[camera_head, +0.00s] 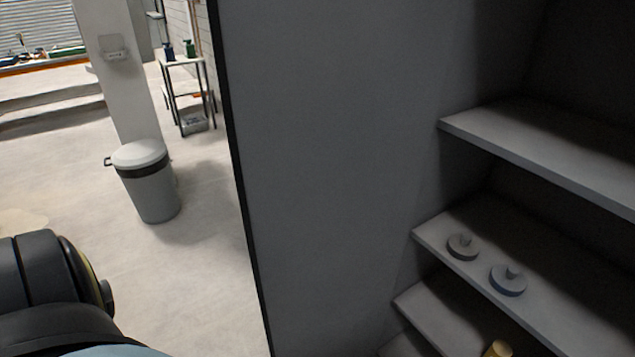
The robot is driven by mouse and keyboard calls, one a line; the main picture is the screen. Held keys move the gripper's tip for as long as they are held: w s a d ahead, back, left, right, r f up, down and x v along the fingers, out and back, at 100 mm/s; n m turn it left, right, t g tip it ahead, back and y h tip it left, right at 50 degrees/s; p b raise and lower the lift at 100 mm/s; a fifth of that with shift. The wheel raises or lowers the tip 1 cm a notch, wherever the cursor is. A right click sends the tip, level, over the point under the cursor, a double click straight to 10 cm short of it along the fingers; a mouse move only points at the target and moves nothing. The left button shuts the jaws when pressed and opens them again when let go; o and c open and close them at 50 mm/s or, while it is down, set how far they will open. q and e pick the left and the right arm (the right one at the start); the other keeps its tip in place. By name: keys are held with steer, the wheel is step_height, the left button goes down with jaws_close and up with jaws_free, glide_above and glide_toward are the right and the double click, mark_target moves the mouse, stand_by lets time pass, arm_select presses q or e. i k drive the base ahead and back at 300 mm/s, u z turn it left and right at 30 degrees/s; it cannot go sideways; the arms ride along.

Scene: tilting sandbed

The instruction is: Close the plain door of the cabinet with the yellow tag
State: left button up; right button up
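An open cabinet with grey shelves (540,148) fills the right side of the head view, seen from very close. A plain grey upright panel (330,170) with a dark left edge stands in the middle. I cannot tell whether it is the door or the cabinet's side wall. No yellow tag can be made out. My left arm shows at the lower left as dark, rounded links, but its gripper is out of view. My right gripper is also out of view.
Two round knobbed discs, one grey (462,246) and one bluish (508,281), lie on a shelf. A yellowish object (497,349) is cut off below. A grey bin (150,188) and a small rack (188,95) stand left, with open floor around.

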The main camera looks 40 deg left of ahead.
mark_target(331, 108)
steer(key=z, duration=2.7)
steer(key=k, duration=2.55)
steer(key=u, duration=1.75)
steer(key=i, duration=0.5)
steer(key=z, duration=0.1)
